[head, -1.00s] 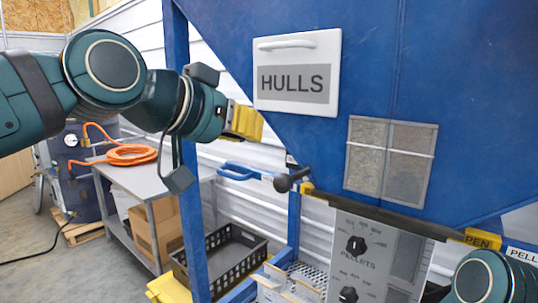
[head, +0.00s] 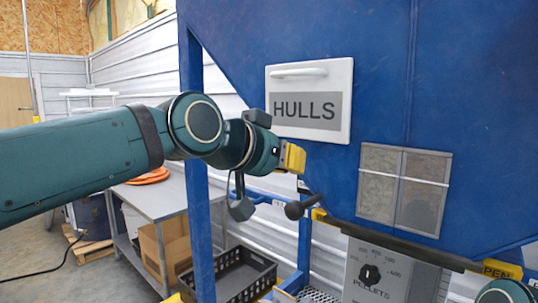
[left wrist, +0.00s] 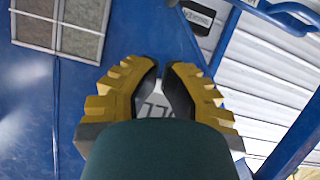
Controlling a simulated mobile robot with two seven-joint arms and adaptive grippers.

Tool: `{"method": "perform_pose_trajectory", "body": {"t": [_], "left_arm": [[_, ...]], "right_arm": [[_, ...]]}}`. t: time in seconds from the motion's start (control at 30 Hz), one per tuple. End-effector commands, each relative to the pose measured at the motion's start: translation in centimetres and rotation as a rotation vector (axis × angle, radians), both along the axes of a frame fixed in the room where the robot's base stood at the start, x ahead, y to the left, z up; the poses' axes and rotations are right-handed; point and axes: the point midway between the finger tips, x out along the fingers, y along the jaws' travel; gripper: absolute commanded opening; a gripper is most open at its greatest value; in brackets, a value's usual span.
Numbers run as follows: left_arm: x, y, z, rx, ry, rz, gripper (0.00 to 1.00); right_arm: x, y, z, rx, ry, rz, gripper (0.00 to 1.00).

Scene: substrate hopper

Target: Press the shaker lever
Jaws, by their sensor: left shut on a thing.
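In the head view a lever with a black knob (head: 301,207) sticks out below the hopper's sloping edge. A blue handle (head: 262,197) with a small label lies just left of it; I cannot tell which one is the shaker lever. My left gripper (head: 292,157), with yellow fingers, hangs above the knob, apart from it, just under the HULLS panel. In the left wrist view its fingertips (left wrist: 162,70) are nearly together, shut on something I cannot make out. Blue tubing (left wrist: 285,14) shows at that view's top right. My right gripper is out of view.
The white HULLS panel (head: 310,100) is on the blue hopper (head: 390,60), right above my left fingers. A blue upright post (head: 197,215) stands below my left forearm. A grey table (head: 150,200) and a black crate (head: 240,275) are beyond it.

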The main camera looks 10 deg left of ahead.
Motion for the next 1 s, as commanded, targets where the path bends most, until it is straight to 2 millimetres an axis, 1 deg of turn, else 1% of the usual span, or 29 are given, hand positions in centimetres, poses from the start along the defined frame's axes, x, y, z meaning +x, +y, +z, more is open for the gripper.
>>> {"method": "perform_pose_trajectory", "body": {"t": [0.03,0.1,0.23,0.3,0.4,0.53,0.83,1.0], "left_arm": [[0.8,-0.6,-0.4,0.001,0.003,-0.001,0.00],[1.7,-1.4,-0.9,0.001,0.003,0.000,0.00],[1.1,-1.2,-3.0,0.000,0.001,0.001,0.00],[0.9,-1.3,-3.7,0.000,0.001,0.001,0.00],[0.8,-1.3,-4.3,-0.001,0.001,0.000,0.00],[0.7,-1.3,-4.7,-0.001,0.001,0.000,0.00],[0.7,-1.3,-4.7,-0.001,0.000,0.001,0.00],[0.7,-1.3,-5.0,-0.007,-0.007,0.001,0.00]], "right_arm": [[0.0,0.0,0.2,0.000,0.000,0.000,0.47],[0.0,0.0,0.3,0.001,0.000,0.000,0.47],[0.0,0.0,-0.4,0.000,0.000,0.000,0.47],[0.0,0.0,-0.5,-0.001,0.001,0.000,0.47],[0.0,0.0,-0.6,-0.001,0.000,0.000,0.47],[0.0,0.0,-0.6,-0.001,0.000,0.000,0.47],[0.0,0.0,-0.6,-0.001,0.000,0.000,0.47],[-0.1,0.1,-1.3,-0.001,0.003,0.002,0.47]]}}
